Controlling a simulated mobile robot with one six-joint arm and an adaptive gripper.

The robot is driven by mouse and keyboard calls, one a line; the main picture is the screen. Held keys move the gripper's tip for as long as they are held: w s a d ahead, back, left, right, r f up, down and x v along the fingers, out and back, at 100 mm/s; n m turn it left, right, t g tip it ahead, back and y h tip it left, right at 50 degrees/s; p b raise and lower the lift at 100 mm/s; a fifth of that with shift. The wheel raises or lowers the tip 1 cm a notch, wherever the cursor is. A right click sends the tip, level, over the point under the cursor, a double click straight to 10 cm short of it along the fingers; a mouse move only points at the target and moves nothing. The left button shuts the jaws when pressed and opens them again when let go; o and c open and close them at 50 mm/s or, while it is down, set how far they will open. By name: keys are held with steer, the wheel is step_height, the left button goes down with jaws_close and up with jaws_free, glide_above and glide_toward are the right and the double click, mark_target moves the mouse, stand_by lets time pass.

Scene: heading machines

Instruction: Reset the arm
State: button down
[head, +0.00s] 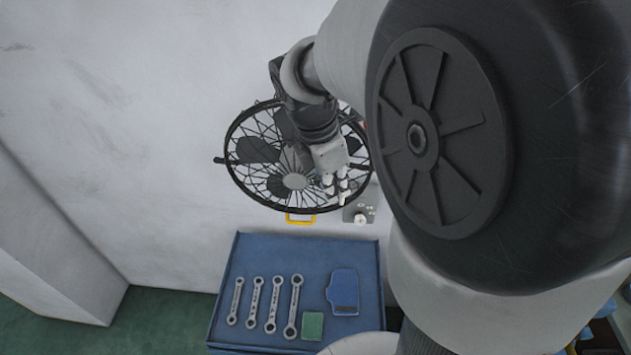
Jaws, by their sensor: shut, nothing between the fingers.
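My gripper (341,188) is in the upper middle of the head view, at the end of my arm, which reaches in from the right. It is shut and nothing shows between its fingers. It is in front of the right part of a round black fan (259,150) on the pale wall. I cannot tell whether it touches the fan's guard. My large arm joint covers much of the right side and hides what is behind it.
A blue table (227,292) stands below the fan. Several wrenches (275,305), a blue item (344,291) and a green block (312,326) lie on it. A small panel with knobs (360,214) and a yellow handle (300,219) are under the fan. Green floor (165,325) shows at lower left.

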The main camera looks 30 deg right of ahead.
steer(key=s+a+f+m+t+y+b, duration=0.1)
steer(key=s+a+f+m+b, duration=0.3)
steer(key=f+b, duration=0.5)
steer(key=s+a+f+m+t+y+b, duration=0.1)
steer(key=s+a+f+m+b, duration=0.4)
steer(key=b, duration=0.7)
steer(key=s+a+f+m+t+b, duration=0.3)
steer(key=f+m+b, duration=0.4)
steer(key=f+b, duration=0.3)
step_height(320, 180, down, 4)
steer(key=shift+s+a+y+b, duration=0.4)
steer(key=shift+s+a, duration=0.45)
steer(key=shift+a, duration=0.35)
steer(key=c, duration=2.4)
jaws_free()
